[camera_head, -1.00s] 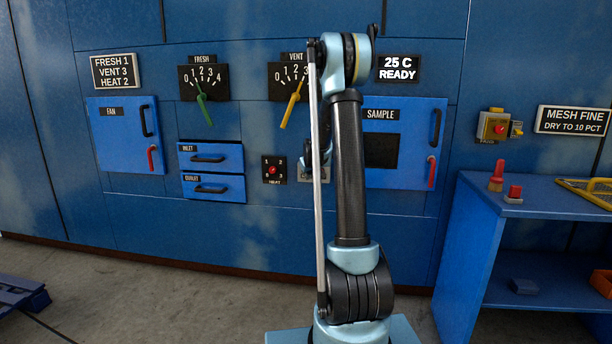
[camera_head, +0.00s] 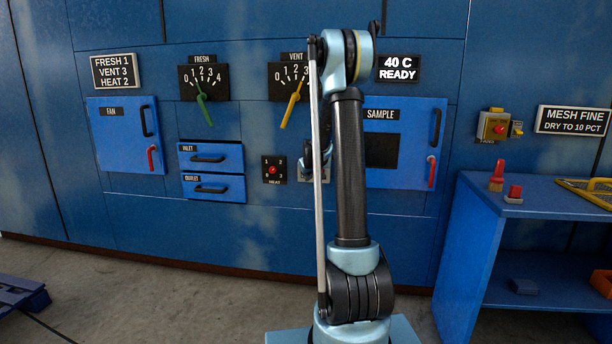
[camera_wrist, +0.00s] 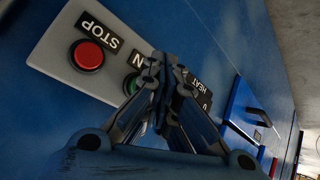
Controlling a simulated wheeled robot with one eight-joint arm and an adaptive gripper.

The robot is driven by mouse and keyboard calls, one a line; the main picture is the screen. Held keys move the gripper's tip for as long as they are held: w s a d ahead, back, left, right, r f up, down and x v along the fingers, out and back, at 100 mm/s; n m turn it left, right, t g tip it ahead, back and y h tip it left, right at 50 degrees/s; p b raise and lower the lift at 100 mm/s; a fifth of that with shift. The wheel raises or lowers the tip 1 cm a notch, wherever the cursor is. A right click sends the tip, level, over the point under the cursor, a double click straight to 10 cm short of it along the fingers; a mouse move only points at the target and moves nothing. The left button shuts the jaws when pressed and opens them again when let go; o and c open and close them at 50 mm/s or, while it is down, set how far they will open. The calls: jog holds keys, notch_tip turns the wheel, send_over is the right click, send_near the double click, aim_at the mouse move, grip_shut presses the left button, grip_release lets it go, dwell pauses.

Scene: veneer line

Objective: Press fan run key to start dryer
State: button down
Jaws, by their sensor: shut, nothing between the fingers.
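The grey key plate (camera_wrist: 52,58) shows in the wrist view with a red STOP button (camera_wrist: 88,56). Beside it is a green button (camera_wrist: 133,83) under a label of which only an "N" shows. In the head view my arm hides most of the plate. The temperature sign (camera_head: 398,69) reads 40 C READY.
The HEAT dial (camera_head: 273,169) is just left of the plate. The FRESH pointer (camera_head: 204,103) and VENT pointer (camera_head: 291,104) hang above. The SAMPLE door (camera_head: 402,142) is right of my arm. A blue bench (camera_head: 540,191) stands at the right.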

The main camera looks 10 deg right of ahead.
jog(key=shift+s+a, duration=0.25)
jog(key=shift+s, duration=0.55)
jog(key=shift+s+a, duration=0.25)
jog(key=shift+s, duration=0.5)
jog(key=shift+s+a, duration=0.25)
jog(key=shift+s, duration=0.55)
jog(key=s+r+m+g, duration=0.1)
jog(key=s+r+g, duration=0.1)
jog(key=s, duration=1.2)
jog(key=s+r+m+g, duration=0.1)
jog(key=s+r+g, duration=0.1)
jog(key=s, duration=1.2)
jog(key=s+f+g, duration=0.1)
jog(key=s+f, duration=0.3)
jog(key=s, duration=0.9)
jog(key=s+f+m+g, duration=0.1)
jog(key=s+f, duration=0.4)
jog(key=s, duration=0.8)
jog(key=shift+m+g, duration=0.3)
jog(key=shift+g, duration=0.3)
jog(key=shift+s, duration=0.1)
